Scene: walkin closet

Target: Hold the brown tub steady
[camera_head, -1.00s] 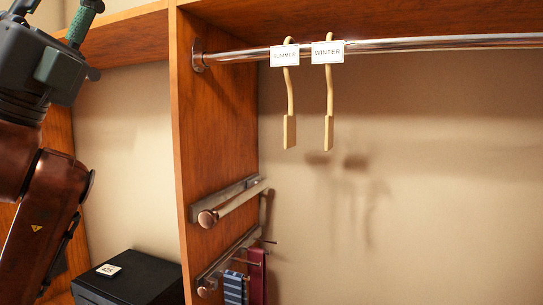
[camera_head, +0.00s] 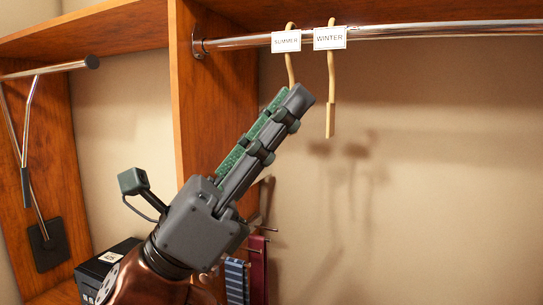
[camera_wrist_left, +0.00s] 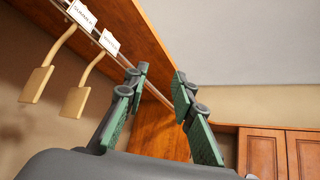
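No brown tub shows in either view. My left gripper (camera_head: 292,98) reaches up and to the right in the head view, seen from the side, its tip in front of the summer hanger's lower part. In the left wrist view its two green-padded fingers (camera_wrist_left: 160,76) stand apart with nothing between them, so it is open and empty. My right gripper is in neither view.
Wooden hangers tagged SUMMER (camera_head: 286,41) and WINTER (camera_head: 329,38) hang from a metal rail (camera_head: 420,42). Striped and dark red ties (camera_head: 257,270) hang below. A black box (camera_head: 92,268) sits lower left, partly hidden by my arm. The wall at right is clear.

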